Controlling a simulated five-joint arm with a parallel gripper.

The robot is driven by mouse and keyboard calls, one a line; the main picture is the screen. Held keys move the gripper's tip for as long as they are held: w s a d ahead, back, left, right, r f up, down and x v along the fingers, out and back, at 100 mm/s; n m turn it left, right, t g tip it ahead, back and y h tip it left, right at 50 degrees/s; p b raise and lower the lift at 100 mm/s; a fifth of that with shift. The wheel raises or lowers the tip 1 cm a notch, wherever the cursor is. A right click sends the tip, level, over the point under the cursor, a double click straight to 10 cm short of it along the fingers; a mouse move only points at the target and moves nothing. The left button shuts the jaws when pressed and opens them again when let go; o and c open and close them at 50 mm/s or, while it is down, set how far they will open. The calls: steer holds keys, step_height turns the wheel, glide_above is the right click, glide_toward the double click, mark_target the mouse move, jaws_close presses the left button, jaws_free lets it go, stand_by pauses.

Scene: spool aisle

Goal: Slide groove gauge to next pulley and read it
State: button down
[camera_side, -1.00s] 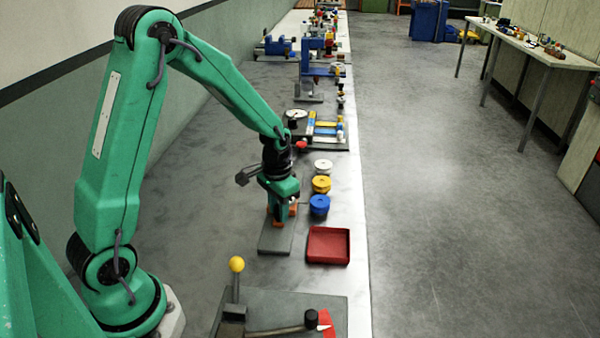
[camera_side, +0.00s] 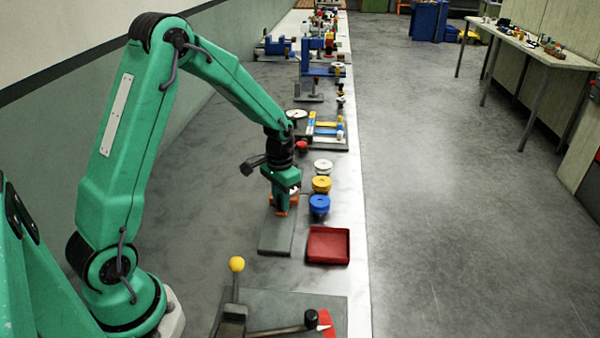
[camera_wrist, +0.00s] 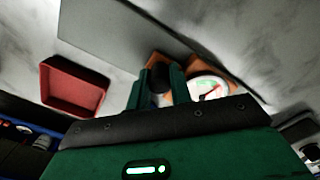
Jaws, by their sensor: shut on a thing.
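My gripper (camera_side: 286,190) points down above the grey plate (camera_side: 276,238) in the side view. In the wrist view its green fingers (camera_wrist: 158,86) are closed around a black knob on the groove gauge. The gauge has orange parts (camera_wrist: 166,60) and a round white dial (camera_wrist: 208,88) with a red needle and green marks; the reading is too small to tell. In the side view its orange parts (camera_side: 282,212) show below the fingers. The blue pulley (camera_side: 319,203), yellow pulley (camera_side: 321,184) and white pulley (camera_side: 323,166) stand in a row to the right. Gauge contact underneath is hidden.
An empty red tray (camera_side: 328,245) sits right of the plate's near end. A yellow-knobbed lever (camera_side: 236,265) stands on a dark base in front. A red button (camera_side: 301,147) and colored bars (camera_side: 326,129) lie beyond. Open floor is to the right.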

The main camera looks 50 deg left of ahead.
steer(key=w+a, duration=0.3)
steer(key=shift+w+a+r, duration=0.1)
steer(key=shift+w+a, duration=0.15)
steer(key=shift+w, duration=0.1)
steer(key=c, duration=1.5)
jaws_free()
steer(key=shift+c, duration=0.2)
steer(key=shift+s, duration=0.1)
steer(key=shift+r, duration=3.9)
steer(key=shift+d+r, duration=0.1)
